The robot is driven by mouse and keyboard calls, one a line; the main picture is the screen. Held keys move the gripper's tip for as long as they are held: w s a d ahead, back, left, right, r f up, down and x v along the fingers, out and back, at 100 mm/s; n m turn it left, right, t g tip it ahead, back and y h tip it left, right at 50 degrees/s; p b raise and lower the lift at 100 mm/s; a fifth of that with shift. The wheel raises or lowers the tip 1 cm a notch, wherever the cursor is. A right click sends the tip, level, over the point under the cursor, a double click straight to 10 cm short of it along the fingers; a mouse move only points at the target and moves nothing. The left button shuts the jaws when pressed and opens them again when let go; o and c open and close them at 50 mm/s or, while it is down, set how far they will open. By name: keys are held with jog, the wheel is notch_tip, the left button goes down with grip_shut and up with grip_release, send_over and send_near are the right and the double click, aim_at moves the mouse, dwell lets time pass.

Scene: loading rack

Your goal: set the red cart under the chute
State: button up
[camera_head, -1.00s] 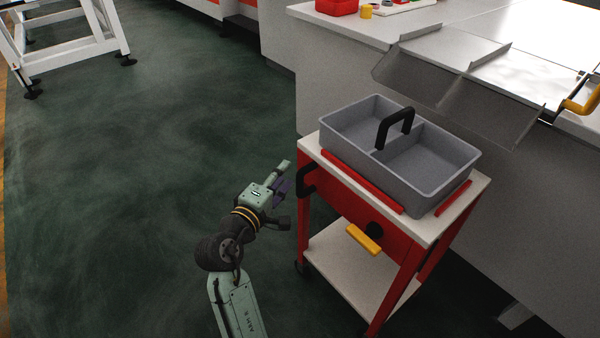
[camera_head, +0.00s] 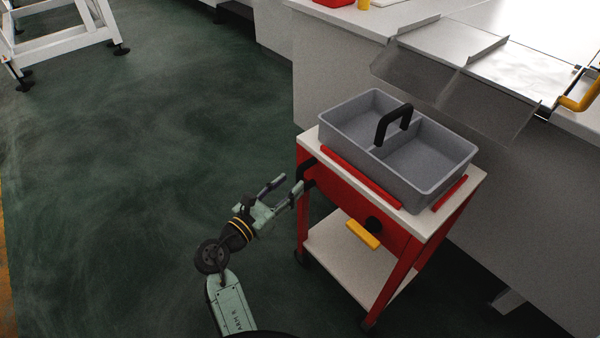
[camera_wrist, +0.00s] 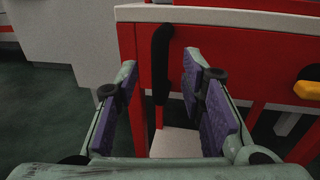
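The red cart (camera_head: 352,187) has a white top and a white lower shelf, and stands in front of the grey counter. A grey two-compartment tray (camera_head: 350,125) with a black handle sits on its top. The chute (camera_head: 490,105) is a sloped metal lip on the counter edge, above and behind the cart's right side. A black handle (camera_head: 306,173) is on the cart's left end; it also shows in the wrist view (camera_wrist: 162,62). My gripper (camera_head: 289,189) is open beside this handle. In the wrist view its purple-padded fingers (camera_wrist: 163,85) stand apart, with the handle beyond and between them.
A yellow knob (camera_head: 363,234) sticks out from the cart's front. A yellow handle (camera_head: 580,95) is at the chute's right. A white frame (camera_head: 65,45) stands at the far left. The green floor left of the cart is clear.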

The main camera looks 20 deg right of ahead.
aim_at(298, 177)
jog(key=shift+x, duration=2.7)
jog(key=shift+c, duration=0.5)
jog(key=shift+a, duration=0.1)
grip_shut()
jog(key=shift+w, duration=0.1)
